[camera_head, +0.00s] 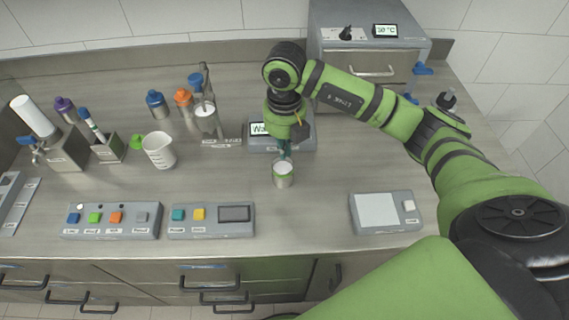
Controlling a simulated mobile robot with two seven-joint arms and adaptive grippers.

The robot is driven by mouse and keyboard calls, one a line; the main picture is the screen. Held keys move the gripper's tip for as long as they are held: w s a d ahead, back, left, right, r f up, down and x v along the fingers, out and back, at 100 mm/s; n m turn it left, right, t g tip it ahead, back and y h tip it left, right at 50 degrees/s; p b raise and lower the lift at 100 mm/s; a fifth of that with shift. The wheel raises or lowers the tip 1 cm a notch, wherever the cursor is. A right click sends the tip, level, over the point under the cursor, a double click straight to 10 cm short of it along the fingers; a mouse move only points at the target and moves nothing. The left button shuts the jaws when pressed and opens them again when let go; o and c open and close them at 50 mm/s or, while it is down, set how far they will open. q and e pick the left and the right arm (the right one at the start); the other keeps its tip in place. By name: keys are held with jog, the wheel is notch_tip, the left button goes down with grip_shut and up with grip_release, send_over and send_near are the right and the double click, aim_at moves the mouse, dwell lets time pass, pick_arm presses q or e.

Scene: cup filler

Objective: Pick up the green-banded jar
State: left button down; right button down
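A small pale jar (283,180) stands upright on the counter near the middle of the head view. A greenish band seems to show on it, but it is too small to be sure. My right gripper (285,152) points down just above and behind the jar's top. The fingers are small and dark there, and I cannot tell whether they touch the jar or how far apart they are. My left gripper is not in view.
Behind my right gripper is a grey device with a display (260,129). Button panels (110,233) and (210,233) line the front edge; a flat grey device (386,211) lies right. A white cup (158,150) and capped bottles (157,103) stand left. A grey oven (366,60) stands behind.

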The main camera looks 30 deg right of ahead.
aim_at(285, 168)
notch_tip(285, 168, down, 8)
jog(key=shift+r+p, duration=0.25)
jog(key=shift+p, duration=0.4)
